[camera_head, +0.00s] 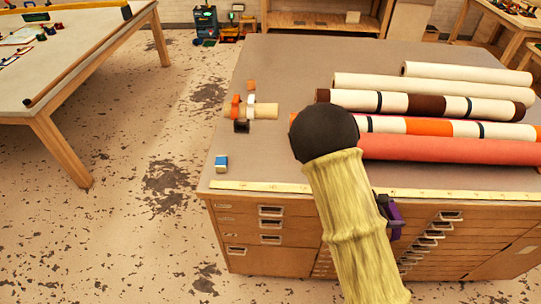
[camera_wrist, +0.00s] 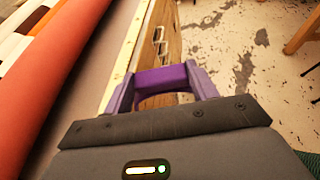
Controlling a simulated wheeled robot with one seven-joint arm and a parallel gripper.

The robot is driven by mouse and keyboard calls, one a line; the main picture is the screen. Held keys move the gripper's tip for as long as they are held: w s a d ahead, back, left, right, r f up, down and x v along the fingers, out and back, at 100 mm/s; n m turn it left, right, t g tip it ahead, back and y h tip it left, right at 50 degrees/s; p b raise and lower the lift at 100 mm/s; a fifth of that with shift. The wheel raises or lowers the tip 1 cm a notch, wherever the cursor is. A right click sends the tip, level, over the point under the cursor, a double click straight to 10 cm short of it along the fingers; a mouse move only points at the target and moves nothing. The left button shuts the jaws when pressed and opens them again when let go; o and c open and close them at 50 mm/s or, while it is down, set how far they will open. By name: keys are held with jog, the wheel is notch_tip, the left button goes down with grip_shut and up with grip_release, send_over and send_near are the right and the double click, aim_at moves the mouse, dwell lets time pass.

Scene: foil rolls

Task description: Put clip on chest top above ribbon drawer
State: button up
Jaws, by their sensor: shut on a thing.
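My gripper (camera_wrist: 161,98) is shut on a purple piece, which I take to be the clip (camera_wrist: 160,77); it spans between the two lilac fingers. In the head view the purple shows at the chest's front (camera_head: 395,214), partly behind my arm. There it hangs just in front of the drawers, near the level of the top edge. The chest top (camera_head: 290,80) is grey-brown, with a pale yellow ruler strip (camera_head: 260,187) along its front edge. Several drawers (camera_head: 430,240) with metal handles fill the front. Their labels are unreadable, so I cannot tell which is the ribbon drawer.
Several foil rolls (camera_head: 440,150) lie across the right of the chest top. A worktable (camera_head: 70,70) stands left across open floor.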

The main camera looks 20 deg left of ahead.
notch_tip(320, 180, down, 10)
jog(key=s+d+n+t+y, duration=0.1)
jog(key=s, duration=0.1)
jog(key=shift+r, duration=0.1)
